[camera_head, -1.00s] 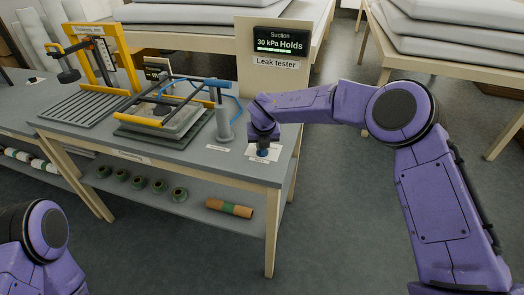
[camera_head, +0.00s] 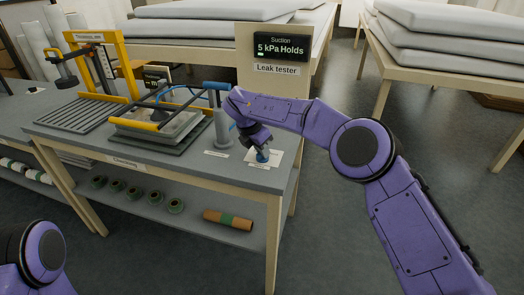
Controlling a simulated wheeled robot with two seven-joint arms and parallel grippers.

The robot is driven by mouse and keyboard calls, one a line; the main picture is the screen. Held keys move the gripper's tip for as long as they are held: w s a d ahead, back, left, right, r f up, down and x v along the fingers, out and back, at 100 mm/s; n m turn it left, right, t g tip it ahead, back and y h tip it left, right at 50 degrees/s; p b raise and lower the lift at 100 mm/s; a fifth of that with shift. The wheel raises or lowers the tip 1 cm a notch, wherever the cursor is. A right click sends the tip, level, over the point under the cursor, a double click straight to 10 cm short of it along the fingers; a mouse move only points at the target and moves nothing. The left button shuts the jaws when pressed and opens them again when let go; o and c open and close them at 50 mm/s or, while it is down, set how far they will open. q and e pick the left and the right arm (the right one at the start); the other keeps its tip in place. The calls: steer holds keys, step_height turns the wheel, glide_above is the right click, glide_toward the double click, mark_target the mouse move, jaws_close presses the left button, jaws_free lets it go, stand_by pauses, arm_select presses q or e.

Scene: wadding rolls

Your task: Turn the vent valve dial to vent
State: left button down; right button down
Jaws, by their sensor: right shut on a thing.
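The vent valve dial (camera_head: 262,156) is a small blue knob on a white plate (camera_head: 277,159) at the right front corner of the grey workbench. My right gripper (camera_head: 261,149) is over the dial, pointing down, and is shut on it; its dark fingers partly hide the knob, so I cannot read where the dial points. The leak tester's display (camera_head: 281,47) on its beige board reads "Suction 5 kPa Holds" with a short green bar. My left arm shows only as a purple joint at the lower left; its gripper is out of view.
A grey upright cylinder (camera_head: 222,128) stands just left of the dial. A tray with a yellow and black frame (camera_head: 160,125) and a yellow thickness gauge (camera_head: 122,60) stand further left. Green rolls and a brown roll (camera_head: 228,219) lie on the lower shelf.

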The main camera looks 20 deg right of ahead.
steer(key=shift+r+m+g, duration=0.1)
steer(key=shift+m+g, duration=0.2)
steer(key=shift+m, duration=0.6)
steer(key=c, duration=1.1)
jaws_free()
steer(key=shift+c, duration=0.2)
steer(key=w+p+v, duration=0.1)
steer(key=v, duration=0.9)
steer(key=shift+s+a, duration=0.3)
steer(key=shift+s, duration=0.05)
steer(key=shift+r, duration=0.15)
